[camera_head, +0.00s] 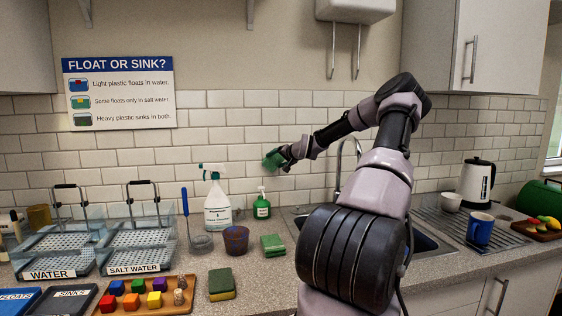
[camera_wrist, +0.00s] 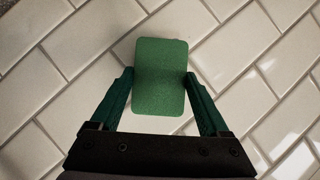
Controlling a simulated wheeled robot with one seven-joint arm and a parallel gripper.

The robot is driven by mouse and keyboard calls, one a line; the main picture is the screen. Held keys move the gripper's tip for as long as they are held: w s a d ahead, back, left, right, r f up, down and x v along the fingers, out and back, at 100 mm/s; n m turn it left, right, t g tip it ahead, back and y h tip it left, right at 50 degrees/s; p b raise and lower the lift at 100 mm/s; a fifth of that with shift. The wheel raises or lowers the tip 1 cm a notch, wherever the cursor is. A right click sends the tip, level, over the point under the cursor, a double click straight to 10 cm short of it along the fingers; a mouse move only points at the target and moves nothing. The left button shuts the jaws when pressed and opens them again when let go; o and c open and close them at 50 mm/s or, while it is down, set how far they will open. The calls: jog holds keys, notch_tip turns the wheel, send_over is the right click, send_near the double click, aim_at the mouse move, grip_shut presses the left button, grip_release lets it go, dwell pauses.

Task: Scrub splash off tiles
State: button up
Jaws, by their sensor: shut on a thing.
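My gripper (camera_wrist: 160,90) is shut on a green sponge (camera_wrist: 160,65), with one finger along each side of it. In the head view my gripper (camera_head: 283,155) holds the sponge (camera_head: 272,160) at the white wall tiles (camera_head: 210,145), above the counter. The sponge looks flat against or very near the tiles; I cannot tell whether it touches. No splash shows on the tiles around the sponge in the wrist view (camera_wrist: 65,65). Any mark behind the sponge is hidden.
Two green-topped sponges (camera_head: 222,285) (camera_head: 272,245) lie on the counter. Clear tubs (camera_head: 148,230) stand left. A kettle (camera_head: 477,183) and blue mug (camera_head: 480,228) stand right of the sink.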

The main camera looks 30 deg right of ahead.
aim_at(265, 161)
jog(key=shift+w+a, duration=0.3)
jog(key=shift+a, duration=0.75)
jog(key=shift+w+a, duration=0.25)
jog(key=shift+a, duration=0.8)
jog(key=shift+w+a+r, duration=0.1)
jog(key=shift+w+a, duration=0.25)
jog(key=shift+a, duration=0.55)
jog(key=shift+w+a+r, duration=0.1)
jog(key=shift+w+a, duration=0.2)
jog(key=shift+a, duration=0.6)
jog(key=shift+s+a+f, duration=0.1)
jog(key=shift+s+a, duration=0.15)
jog(key=shift+s, duration=0.7)
jog(key=shift+s+a, duration=0.2)
jog(key=shift+s, duration=0.8)
jog(key=shift+s+a+f, duration=0.1)
jog(key=shift+s+a, duration=0.15)
jog(key=shift+s, duration=0.7)
jog(key=shift+s, duration=0.1)
jog(key=shift+s+a, duration=0.2)
jog(key=shift+s, duration=0.5)
jog(key=shift+s+a, duration=0.2)
jog(key=shift+s, duration=0.45)
